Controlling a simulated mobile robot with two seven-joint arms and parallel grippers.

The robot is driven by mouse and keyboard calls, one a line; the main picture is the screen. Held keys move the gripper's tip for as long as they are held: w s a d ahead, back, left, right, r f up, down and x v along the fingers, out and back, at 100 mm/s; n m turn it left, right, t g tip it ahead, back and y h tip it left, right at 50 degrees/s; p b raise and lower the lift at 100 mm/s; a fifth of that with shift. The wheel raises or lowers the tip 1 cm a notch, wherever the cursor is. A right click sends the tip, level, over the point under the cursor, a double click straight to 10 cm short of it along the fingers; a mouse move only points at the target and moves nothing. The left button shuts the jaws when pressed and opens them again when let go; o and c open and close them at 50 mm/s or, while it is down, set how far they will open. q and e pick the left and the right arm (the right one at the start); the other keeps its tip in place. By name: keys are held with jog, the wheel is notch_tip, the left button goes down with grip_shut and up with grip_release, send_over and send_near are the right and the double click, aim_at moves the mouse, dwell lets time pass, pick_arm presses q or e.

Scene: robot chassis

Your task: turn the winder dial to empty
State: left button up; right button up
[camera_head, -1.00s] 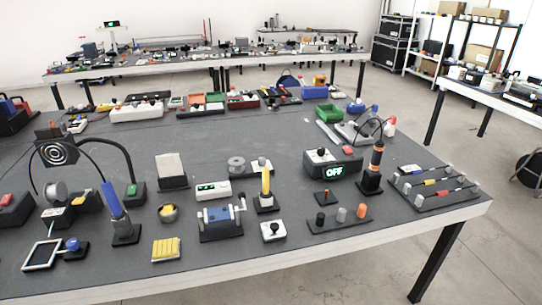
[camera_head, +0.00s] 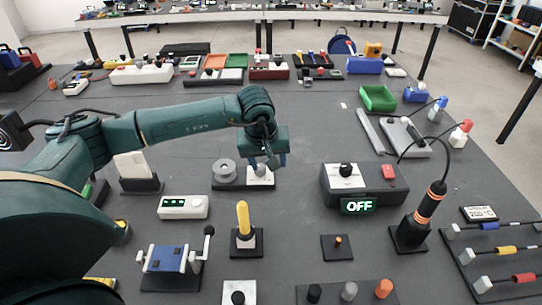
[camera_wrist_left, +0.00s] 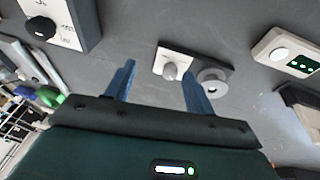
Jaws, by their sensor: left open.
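The dial's markings are too small to read. My right gripper is not in view.
A black box showing OFF (camera_head: 360,206) with a knob stands right of the winder. A white box with green lights (camera_head: 183,207) and a yellow-handled tool (camera_head: 243,220) stand in front. A soldering iron stand (camera_head: 410,233) is at the right.

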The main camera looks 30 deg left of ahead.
aim_at(260, 167)
pick_arm(q)
jog(key=w+a+r+y, duration=0.1)
jog(key=w+a+y, duration=0.1)
jog(key=a, duration=0.2)
jog(key=x, duration=1)
jog(key=shift+w+f+p, duration=0.15)
jog(key=shift+w+p, duration=0.2)
jog(key=shift+p, duration=0.05)
jog(key=shift+w+a+f, duration=0.2)
jog(key=shift+w+f, duration=0.05)
jog(key=shift+f, duration=0.45)
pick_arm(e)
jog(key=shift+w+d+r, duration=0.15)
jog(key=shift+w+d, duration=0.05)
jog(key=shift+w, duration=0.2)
pick_arm(q)
jog(key=shift+c, duration=0.2)
jog(key=c, duration=0.9)
jog(key=shift+c, duration=0.2)
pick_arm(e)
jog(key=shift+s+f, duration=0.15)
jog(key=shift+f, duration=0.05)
